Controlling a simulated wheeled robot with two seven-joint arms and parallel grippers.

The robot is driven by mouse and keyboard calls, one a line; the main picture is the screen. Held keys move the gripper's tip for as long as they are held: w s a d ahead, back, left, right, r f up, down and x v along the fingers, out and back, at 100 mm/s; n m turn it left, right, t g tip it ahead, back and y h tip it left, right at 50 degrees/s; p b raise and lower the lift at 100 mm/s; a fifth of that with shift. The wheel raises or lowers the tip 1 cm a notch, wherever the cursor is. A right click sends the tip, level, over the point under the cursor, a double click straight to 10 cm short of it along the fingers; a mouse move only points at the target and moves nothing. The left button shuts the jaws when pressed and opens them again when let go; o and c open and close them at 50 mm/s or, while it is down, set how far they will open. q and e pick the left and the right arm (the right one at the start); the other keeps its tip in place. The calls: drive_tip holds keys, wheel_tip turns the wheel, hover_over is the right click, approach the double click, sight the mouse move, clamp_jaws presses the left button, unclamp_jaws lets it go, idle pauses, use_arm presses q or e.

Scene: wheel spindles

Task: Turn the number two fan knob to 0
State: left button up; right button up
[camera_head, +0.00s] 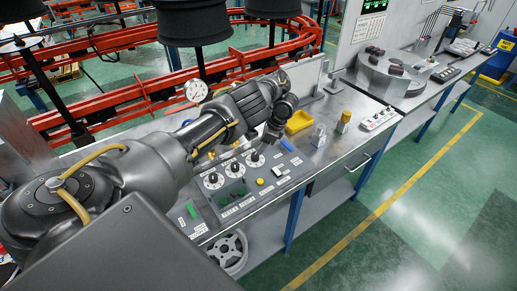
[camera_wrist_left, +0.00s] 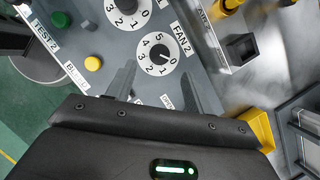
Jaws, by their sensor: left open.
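The number two fan knob (camera_wrist_left: 158,55) is black on a white dial numbered 0 to 5, with a FAN 2 label beside it. In the head view it appears to be the rightmost of three dials (camera_head: 255,157) on the grey control panel (camera_head: 205,209). My left gripper (camera_head: 270,137) is over the right end of the panel, by this dial. In the wrist view its fingers (camera_wrist_left: 161,74) are open on either side of the dial, with no visible grip on the knob. The pointer's exact setting is hard to read. My right gripper is not in view.
Another numbered dial (camera_wrist_left: 128,10) sits beside this one. A yellow button (camera_wrist_left: 93,63) and a green button (camera_wrist_left: 60,20) are on the panel. A yellow bin (camera_head: 299,122) stands beyond the panel on the metal bench. A wheel (camera_head: 228,252) lies underneath.

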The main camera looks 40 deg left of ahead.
use_arm(q)
drive_tip(key=shift+p+v, duration=0.55)
drive_tip(key=shift+v, duration=1.6)
